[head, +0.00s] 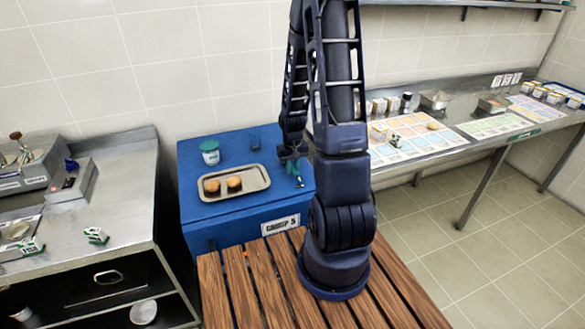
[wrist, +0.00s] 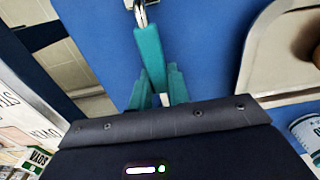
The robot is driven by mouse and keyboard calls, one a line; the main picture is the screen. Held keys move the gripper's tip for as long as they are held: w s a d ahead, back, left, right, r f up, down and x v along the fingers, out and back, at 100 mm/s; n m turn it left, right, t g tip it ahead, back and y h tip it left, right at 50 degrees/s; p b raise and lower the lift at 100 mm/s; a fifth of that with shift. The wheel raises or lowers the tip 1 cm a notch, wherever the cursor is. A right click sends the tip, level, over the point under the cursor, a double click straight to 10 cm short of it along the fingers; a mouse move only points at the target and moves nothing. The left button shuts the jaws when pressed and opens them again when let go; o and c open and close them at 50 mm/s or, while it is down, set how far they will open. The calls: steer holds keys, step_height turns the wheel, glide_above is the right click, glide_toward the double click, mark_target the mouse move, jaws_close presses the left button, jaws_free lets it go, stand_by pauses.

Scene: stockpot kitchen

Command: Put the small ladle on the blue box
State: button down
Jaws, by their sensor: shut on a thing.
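My gripper (head: 295,168) is over the right part of the box top. In the wrist view, the teal fingers of my gripper (wrist: 143,20) are closed together on a small shiny metal piece, the small ladle (wrist: 141,14). Only a little of the ladle (head: 300,182) shows below the fingers in the head view. I cannot tell whether it touches the box top.
A steel counter (head: 125,190) stands left, a long steel table (head: 460,119) right. The box's front right top looks clear.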

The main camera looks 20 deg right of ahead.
steer(key=c, duration=1.3)
jaws_free()
steer(key=shift+f, duration=0.1)
steer(key=shift+c, duration=0.2)
steer(key=s+a+r+t, duration=0.1)
steer(key=s+r, duration=0.3)
steer(key=r, duration=1)
steer(key=s+a+r+t, duration=0.2)
steer(key=s+r, duration=0.2)
steer(key=r, duration=0.9)
steer(key=s+a+r+t, duration=0.1)
steer(key=s+r, duration=0.7)
steer(key=s, duration=0.2)
steer(key=shift+s+t, duration=0.3)
steer(key=shift+s, duration=0.1)
